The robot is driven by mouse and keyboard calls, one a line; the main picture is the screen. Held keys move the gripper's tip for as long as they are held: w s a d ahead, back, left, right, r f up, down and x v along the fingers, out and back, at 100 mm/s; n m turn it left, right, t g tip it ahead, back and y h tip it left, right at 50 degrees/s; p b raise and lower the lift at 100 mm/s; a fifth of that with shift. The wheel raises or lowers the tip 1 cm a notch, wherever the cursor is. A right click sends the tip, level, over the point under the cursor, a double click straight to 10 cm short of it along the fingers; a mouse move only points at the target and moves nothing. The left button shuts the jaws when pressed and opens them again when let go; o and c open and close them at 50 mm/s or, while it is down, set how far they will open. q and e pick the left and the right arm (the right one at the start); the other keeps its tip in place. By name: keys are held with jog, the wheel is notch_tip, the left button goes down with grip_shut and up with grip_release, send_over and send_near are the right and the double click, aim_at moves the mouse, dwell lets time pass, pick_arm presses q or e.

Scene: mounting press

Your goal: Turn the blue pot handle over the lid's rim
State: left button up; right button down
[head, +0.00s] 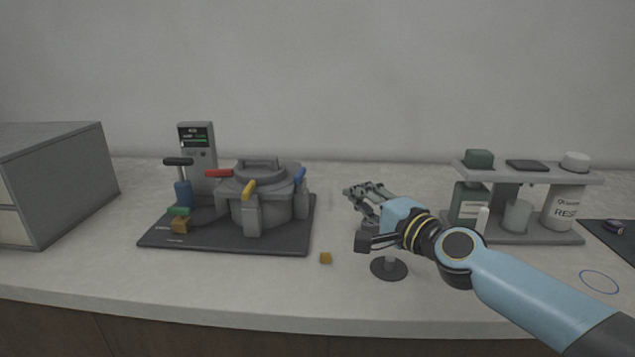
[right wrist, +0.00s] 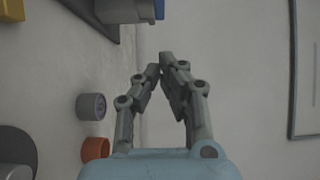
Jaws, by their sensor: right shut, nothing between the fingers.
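The grey mounting press pot with its lid (head: 258,178) stands on a dark base plate (head: 160,238) left of centre in the head view. The blue pot handle (head: 300,175) is on the right side of the lid's rim. A red handle (head: 219,173) and a yellow handle (head: 249,189) sit at the left and front of the rim. My right gripper (head: 352,192) is to the right of the pot, apart from the blue handle. In the right wrist view its fingertips (right wrist: 160,68) meet with nothing between them. My left gripper is out of view.
A small brown cube (head: 326,258) and a round dark stand (head: 389,269) are on the table in front. A grey shelf (head: 524,239) with bottles and jars stands at the right. A grey cabinet (head: 70,180) is at the left. Several small items lie near my right gripper.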

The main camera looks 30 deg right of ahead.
send_near(305, 173)
jog(key=w+d, duration=0.2)
jog(key=shift+w+a, duration=1.3)
jog(key=shift+w, duration=0.05)
jog(key=shift+a+m+h+p, duration=0.15)
jog(key=shift+m+h+p, duration=0.25)
jog(key=shift+h+p, duration=0.3)
